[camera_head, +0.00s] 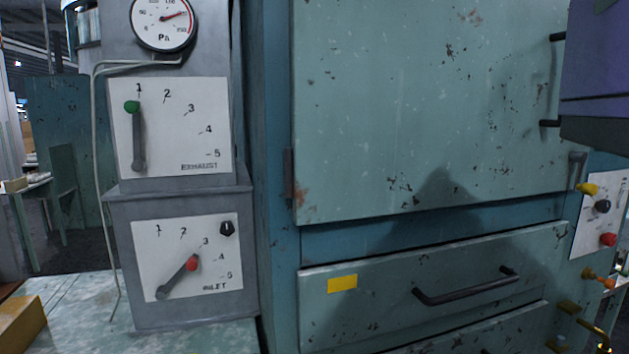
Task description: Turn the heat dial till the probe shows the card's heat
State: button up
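No dial marked for heat, no probe and no heat card can be made out in this view. Under that, the inlet panel (150,262) has a red-knobbed lever (178,277) pointing toward the 3 to 4 marks. A black knob (227,229) sits at that panel's upper right corner. My gripper is not in view.
A worn teal cabinet door (420,110) fills the middle, above a drawer (380,291) with a dark handle (466,290) and yellow label (342,284). A white panel (592,232) at right carries yellow, black and red knobs. A thin pale tube (96,150) runs down at left.

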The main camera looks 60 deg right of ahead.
aim_at(603, 206)
jog(key=k+l+z, duration=0.35)
jog(key=l, duration=0.15)
jog(key=i+z, duration=0.1)
jog(key=z, duration=1.25)
